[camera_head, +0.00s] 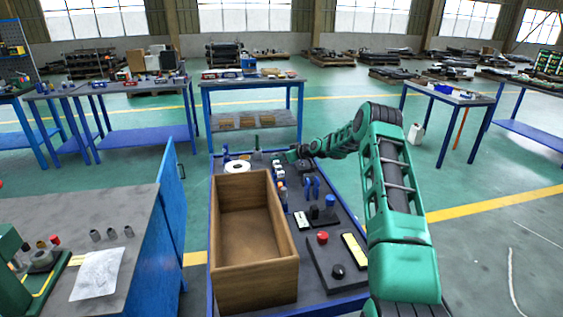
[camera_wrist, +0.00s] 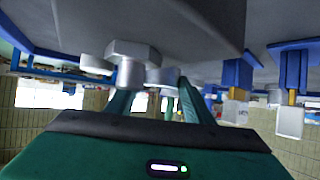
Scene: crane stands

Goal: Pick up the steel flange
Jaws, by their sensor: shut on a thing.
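My gripper (camera_head: 290,154) is at the far end of the blue-edged bench, just beyond the wooden crate. In the wrist view its two green fingers (camera_wrist: 153,95) reach up to a grey steel flange (camera_wrist: 133,50), which has a wide faceted plate and a short round hub. The fingers are closed in at the hub, and the flange is close to the grey bench surface. In the head view the flange is too small and covered to make out for certain.
The open, empty wooden crate (camera_head: 255,283) fills the left of the bench (camera_head: 212,240). A white ring (camera_head: 237,167) lies beyond it. To the right are blue parts (camera_head: 312,187) and a panel with a red knob (camera_head: 323,238). Another bench (camera_head: 125,205) stands at left.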

